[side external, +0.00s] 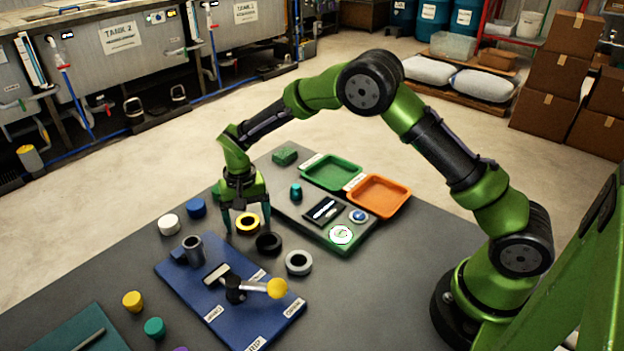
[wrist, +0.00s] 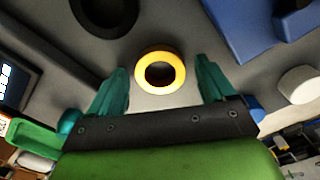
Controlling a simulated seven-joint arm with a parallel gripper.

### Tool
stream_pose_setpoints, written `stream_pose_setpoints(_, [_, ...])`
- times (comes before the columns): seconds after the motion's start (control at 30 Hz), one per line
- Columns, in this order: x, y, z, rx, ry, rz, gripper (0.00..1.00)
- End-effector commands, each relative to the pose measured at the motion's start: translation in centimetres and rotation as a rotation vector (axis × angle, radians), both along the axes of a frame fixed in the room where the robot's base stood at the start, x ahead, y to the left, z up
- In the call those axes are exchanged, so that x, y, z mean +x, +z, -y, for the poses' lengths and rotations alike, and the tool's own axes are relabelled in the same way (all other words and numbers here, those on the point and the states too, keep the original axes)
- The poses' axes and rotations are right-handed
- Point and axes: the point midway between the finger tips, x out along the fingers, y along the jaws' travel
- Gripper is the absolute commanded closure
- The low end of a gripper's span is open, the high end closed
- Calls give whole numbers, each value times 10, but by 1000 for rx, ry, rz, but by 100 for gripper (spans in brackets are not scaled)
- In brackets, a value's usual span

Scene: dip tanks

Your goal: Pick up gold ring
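The gold ring (side external: 247,223) lies flat on the dark grey table, left of centre in the side external view. In the wrist view the gold ring (wrist: 160,58) shows whole, ahead of and between the fingertips. My gripper (side external: 247,218) points down over the ring, with its fingers apart. In the wrist view the teal fingers of my gripper (wrist: 160,75) are spread wider than the ring, and nothing is between them. I cannot tell how far the fingertips are above the table.
A black ring (side external: 268,244) lies close to the gold ring, and a grey ring (side external: 298,262) lies beyond it. A white cylinder (side external: 168,224) and a blue cylinder (side external: 196,207) stand to the left. A blue board (side external: 185,268) lies in front. A green tray (side external: 331,172) and orange tray (side external: 379,195) stand behind.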

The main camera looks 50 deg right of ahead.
Motion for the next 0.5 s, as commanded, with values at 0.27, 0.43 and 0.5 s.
stream_pose_setpoints(0.27, [0, 1, 0, 0, 0, 0, 61])
stream_pose_setpoints(0.43, [0, 1, 0, 0, 0, 1, 81])
stream_pose_setpoints(0.5, [0, 1, 0, 0, 0, 1, 81])
